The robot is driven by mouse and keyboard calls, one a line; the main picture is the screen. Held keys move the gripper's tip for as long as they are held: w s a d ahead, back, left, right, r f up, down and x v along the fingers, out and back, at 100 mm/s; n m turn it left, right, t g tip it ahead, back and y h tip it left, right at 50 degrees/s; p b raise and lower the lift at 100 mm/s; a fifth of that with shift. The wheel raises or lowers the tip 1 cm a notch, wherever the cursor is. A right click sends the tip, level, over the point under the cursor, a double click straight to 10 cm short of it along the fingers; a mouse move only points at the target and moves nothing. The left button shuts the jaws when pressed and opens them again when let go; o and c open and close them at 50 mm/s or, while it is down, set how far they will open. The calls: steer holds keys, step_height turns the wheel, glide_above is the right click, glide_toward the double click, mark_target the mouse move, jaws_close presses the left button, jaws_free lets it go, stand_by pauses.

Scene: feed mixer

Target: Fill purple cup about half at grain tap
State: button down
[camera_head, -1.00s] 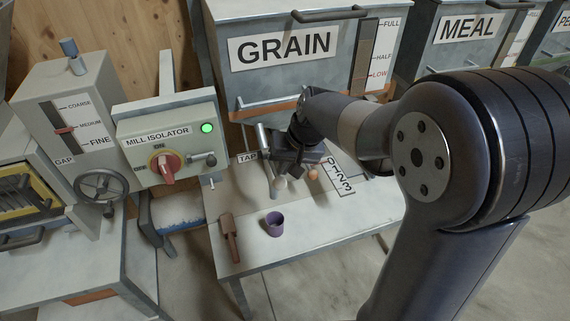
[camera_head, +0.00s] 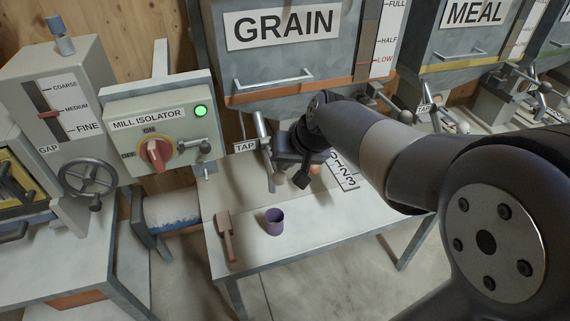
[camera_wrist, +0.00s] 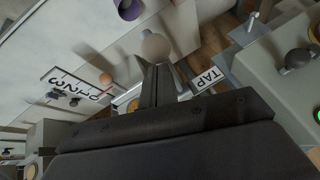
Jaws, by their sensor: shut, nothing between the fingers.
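The purple cup (camera_head: 273,222) stands upright on the pale bench, apart from my gripper; part of it shows at the top of the wrist view (camera_wrist: 130,8). The grain tap (camera_head: 264,140) hangs below the GRAIN bin, beside the TAP label (camera_head: 245,147). A pale round knob (camera_wrist: 155,46) lies just beyond my fingertips in the wrist view; I cannot tell whether they touch it. My gripper (camera_head: 302,183) is shut and empty, pointing down just right of the tap. The cup's inside is too small to judge for grain.
A brown wooden tool (camera_head: 226,236) lies left of the cup. The mill isolator box (camera_head: 160,132) stands to the left. A numbered scale plate (camera_head: 346,178) and an orange-brown ball (camera_wrist: 105,78) are near my gripper. The bench front is clear right of the cup.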

steer(key=shift+s+f+t+b, duration=0.2)
steer(key=shift+f+t+b, duration=0.75)
steer(key=shift+b, duration=1.65)
steer(key=shift+s+d+f+b, duration=0.1)
steer(key=shift+f+b, duration=0.6)
steer(key=shift+b, duration=0.05)
steer(key=shift+g, duration=0.25)
steer(key=w+r+p+v, duration=0.1)
steer(key=p+v, duration=0.2)
steer(key=v, duration=1)
steer(key=shift+w+d, duration=0.3)
steer(key=shift+w, duration=0.05)
steer(key=shift+r, duration=0.1)
